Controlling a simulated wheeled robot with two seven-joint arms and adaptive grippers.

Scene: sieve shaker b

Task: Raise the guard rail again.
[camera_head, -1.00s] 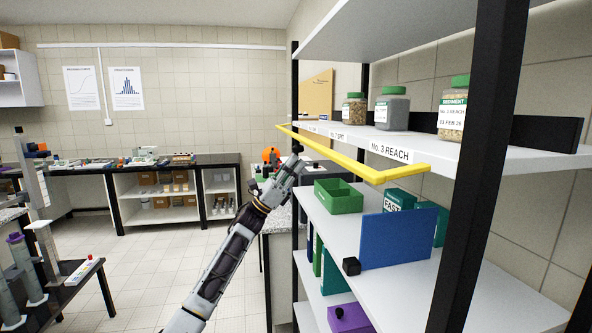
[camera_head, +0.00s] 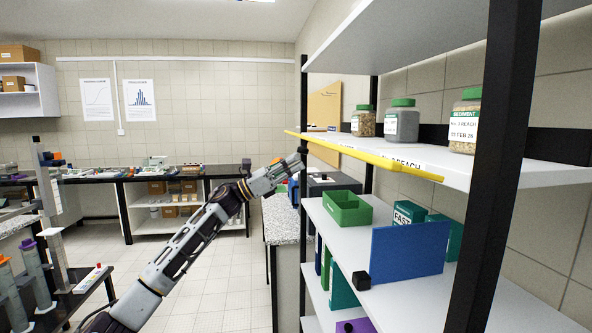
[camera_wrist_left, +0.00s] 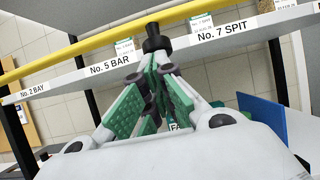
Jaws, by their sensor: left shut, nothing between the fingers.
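The yellow guard rail (camera_head: 365,156) runs along the front of the jar shelf. In the head view it crosses the shelf's front edge and partly covers the label strip. My left gripper (camera_head: 297,161) is shut and empty, with its tip just below the rail near its far end. In the left wrist view the rail (camera_wrist_left: 60,56) slants across the top, above the shelf's label strip. There the gripper's dark tip (camera_wrist_left: 154,42) is close to the rail; I cannot tell whether they touch. My right gripper is not in view.
The shelf (camera_head: 510,176) carries several green-lidded jars, including a sediment jar (camera_head: 464,125). A green bin (camera_head: 347,209) and a blue panel (camera_head: 408,250) stand on the shelf below. A black upright (camera_head: 487,170) rises in front. The floor at left centre is clear.

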